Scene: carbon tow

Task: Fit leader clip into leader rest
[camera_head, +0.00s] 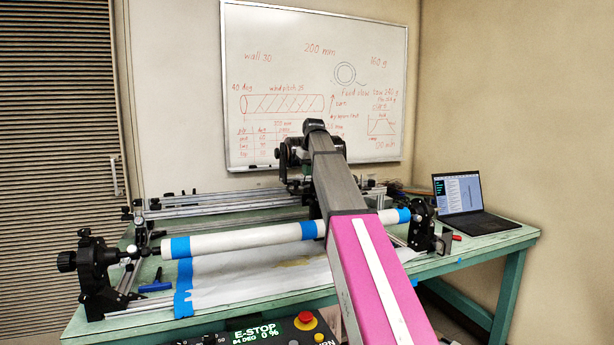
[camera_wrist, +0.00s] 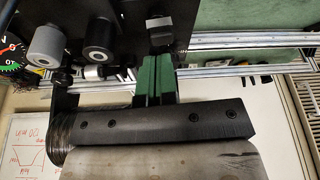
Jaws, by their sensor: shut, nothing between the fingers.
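In the wrist view, my gripper (camera_wrist: 155,64) shows as two green fingers side by side, shut with nothing between them. A small black block (camera_wrist: 160,31) sits just beyond the fingertips, apart from them or only just touching; I cannot tell which. I cannot tell whether this block is the leader clip or the leader rest, and neither is clearly visible elsewhere. In the head view my arm reaches across the winding bench and hides my gripper.
A white tube (camera_head: 240,240) with blue tape spans the green bench (camera_head: 490,238). Dark rollers (camera_wrist: 98,38) and a grey spool (camera_wrist: 45,45) stand left of my fingers. Aluminium rails (camera_wrist: 240,40) run to the right. A laptop (camera_head: 462,192) stands at the bench's right end.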

